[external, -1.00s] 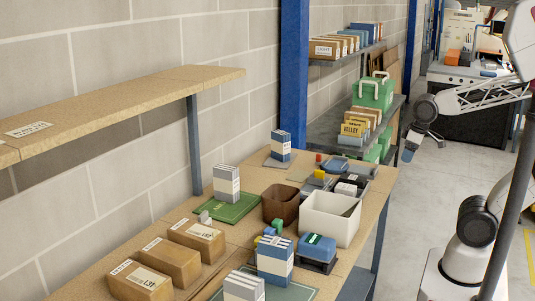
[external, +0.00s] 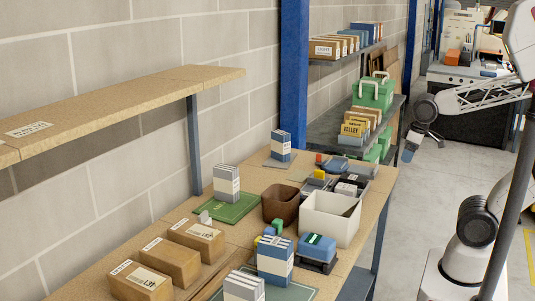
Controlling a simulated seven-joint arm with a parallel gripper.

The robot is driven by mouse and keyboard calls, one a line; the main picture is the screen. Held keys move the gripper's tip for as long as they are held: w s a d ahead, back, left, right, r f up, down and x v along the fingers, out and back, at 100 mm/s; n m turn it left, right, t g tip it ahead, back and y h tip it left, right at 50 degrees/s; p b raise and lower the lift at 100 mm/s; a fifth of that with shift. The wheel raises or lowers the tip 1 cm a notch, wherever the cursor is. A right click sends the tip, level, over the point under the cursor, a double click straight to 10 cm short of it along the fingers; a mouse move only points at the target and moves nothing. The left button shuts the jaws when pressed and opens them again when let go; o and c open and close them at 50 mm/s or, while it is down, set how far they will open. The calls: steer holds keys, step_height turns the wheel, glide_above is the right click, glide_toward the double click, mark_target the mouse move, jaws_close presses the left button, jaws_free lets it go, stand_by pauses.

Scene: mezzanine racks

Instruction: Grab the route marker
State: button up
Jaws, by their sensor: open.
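I cannot tell for certain which piece is the route marker; no label for it is readable. Small blocks sit on the bench beside the white bin: a green one (external: 277,226), a blue one (external: 269,232) and a yellow one (external: 257,240), close together. A small grey piece (external: 205,217) shows by the front edge of the green mat (external: 238,211), behind a cardboard box. My gripper (external: 408,154) hangs off the bench's right side, over the floor, well apart from these pieces. Its fingers are small and blurred here, and no held object is clear.
The white bin (external: 345,228) and brown bin (external: 268,208) stand mid-bench. Cardboard boxes (external: 168,262) line the left edge. Blue-and-white cartons (external: 275,265) stand at the front. A wooden shelf (external: 140,98) overhangs the left. A blue post (external: 293,70) rises behind. The aisle floor is open.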

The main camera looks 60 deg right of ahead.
steer(key=w+r+n+t+h, duration=0.2)
steer(key=w+n+h, duration=0.5)
steer(key=w, duration=1.3)
steer(key=w+a+f+n+t+y, duration=0.1)
steer(key=w+a+n+t, duration=0.1)
steer(key=w+a+n, duration=0.45)
steer(key=w+a+n+t, duration=0.2)
steer(key=w+n, duration=0.1)
steer(key=w, duration=0.7)
steer(key=n+t+y, duration=0.4)
steer(key=n, duration=1.1)
glide_above(205, 215)
steer(key=s+d, duration=0.7)
steer(key=d, duration=0.4)
step_height(205, 215, down, 11)
steer(key=a+f+n+y, duration=0.1)
steer(key=a+f+n, duration=0.1)
steer(key=a, duration=0.1)
steer(key=w+a+f+n+y, duration=0.1)
steer(key=a+f, duration=0.1)
steer(key=a, duration=0.2)
steer(key=w+a+f+n+y, duration=0.1)
steer(key=a+f+n, duration=0.1)
steer(key=a+f, duration=0.1)
steer(key=shift+w+a+n+t, duration=0.15)
steer(key=shift+a+n+t, duration=0.2)
steer(key=shift+a+t, duration=0.05)
